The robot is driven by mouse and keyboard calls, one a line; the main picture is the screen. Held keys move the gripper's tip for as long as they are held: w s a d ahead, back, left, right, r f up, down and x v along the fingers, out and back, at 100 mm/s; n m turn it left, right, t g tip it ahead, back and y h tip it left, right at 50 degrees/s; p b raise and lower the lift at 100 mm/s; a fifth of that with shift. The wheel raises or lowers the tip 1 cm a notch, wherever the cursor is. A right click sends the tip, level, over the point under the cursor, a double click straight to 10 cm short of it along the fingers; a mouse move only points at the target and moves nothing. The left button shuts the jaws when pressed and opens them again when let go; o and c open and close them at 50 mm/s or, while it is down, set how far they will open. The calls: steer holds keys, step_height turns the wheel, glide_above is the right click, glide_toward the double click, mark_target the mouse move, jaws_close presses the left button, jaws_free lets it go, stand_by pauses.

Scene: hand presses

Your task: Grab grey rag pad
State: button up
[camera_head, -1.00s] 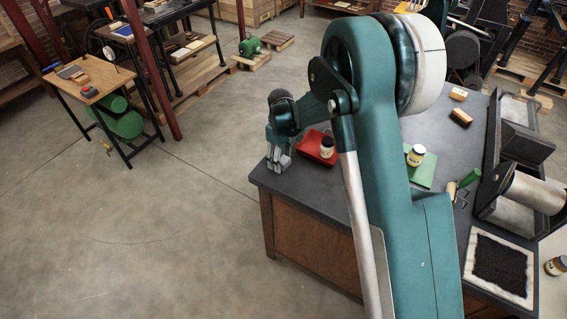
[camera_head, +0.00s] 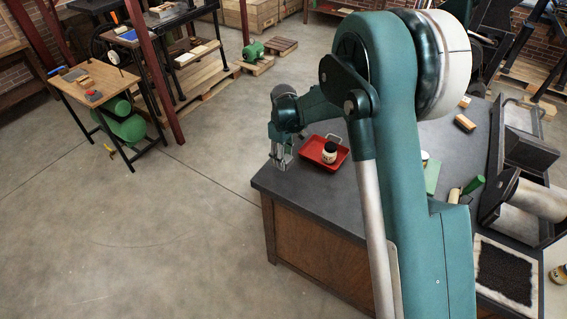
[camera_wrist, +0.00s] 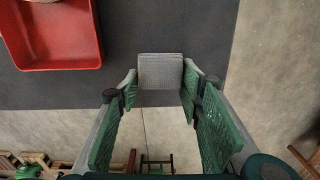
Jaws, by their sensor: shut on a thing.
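The grey rag pad (camera_wrist: 160,72) is a small flat grey block in the wrist view, between the tips of my gripper (camera_wrist: 160,92). The green-lined fingers are shut on it from both sides. Behind it in that view lie the dark bench top and its edge. In the head view my gripper (camera_head: 281,154) points down at the left corner of the dark bench (camera_head: 300,195), to the left of the red tray. The pad is too small to tell apart from the fingers there.
The red tray (camera_head: 319,163) holds a jar (camera_head: 329,153); the tray also shows in the wrist view (camera_wrist: 60,65). My arm hides part of the bench. A tan block (camera_head: 465,123), a green board (camera_head: 432,180) and a press roller (camera_head: 535,198) are farther right. Open floor lies left.

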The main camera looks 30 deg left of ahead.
steer(key=shift+r, duration=3.15)
